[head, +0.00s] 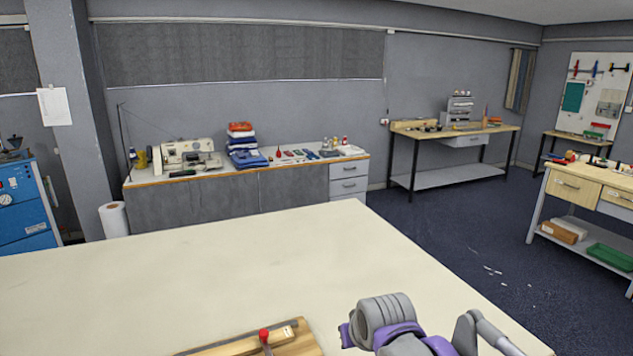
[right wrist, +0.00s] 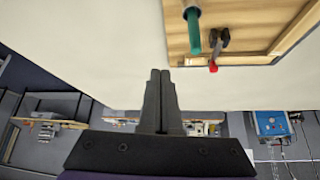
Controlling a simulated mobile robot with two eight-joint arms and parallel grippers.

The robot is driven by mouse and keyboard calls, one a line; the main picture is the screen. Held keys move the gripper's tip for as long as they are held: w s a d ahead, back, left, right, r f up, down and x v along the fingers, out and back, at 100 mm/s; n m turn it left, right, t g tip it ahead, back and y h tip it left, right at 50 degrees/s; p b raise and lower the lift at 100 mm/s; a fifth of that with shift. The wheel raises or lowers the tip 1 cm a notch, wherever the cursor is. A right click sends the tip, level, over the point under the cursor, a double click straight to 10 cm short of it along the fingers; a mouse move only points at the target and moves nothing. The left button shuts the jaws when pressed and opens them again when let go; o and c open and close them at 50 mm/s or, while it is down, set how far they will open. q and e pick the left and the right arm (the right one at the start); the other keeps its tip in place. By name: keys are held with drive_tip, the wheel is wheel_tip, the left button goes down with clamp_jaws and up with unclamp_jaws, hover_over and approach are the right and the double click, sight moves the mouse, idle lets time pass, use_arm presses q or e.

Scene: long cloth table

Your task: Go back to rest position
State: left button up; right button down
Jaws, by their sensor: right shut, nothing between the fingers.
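My right gripper (right wrist: 160,74) shows in the right wrist view, its two black fingers shut together with nothing between them. It is above the pale table, apart from a wooden fixture (right wrist: 240,48) at the upper right of that view. In the head view my right arm, grey and purple, comes in at the bottom right; its fingers are not seen there. My left gripper and left arm are in neither view.
The pale cloth table (head: 240,255) is mostly bare. The wooden fixture also shows at the bottom edge of the head view (head: 300,343), with a red-knobbed clamp (head: 264,336). A teal handle (right wrist: 193,32) is over it in the wrist view. Benches stand beyond.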

drive_tip(key=s+d+f, duration=0.3)
drive_tip(key=s+f, duration=0.1)
drive_tip(key=s, duration=0.3)
drive_tip(key=s+d+f+m+h, duration=0.1)
drive_tip(key=s+d+f, duration=0.3)
drive_tip(key=s, duration=0.3)
drive_tip(key=s+d+f+m, duration=0.1)
drive_tip(key=s+d+f, duration=0.2)
drive_tip(key=s+f, duration=0.2)
drive_tip(key=s, duration=0.2)
drive_tip(key=shift+s+d+g, duration=0.3)
drive_tip(key=shift+s+d, duration=0.1)
drive_tip(key=shift+f, duration=0.1)
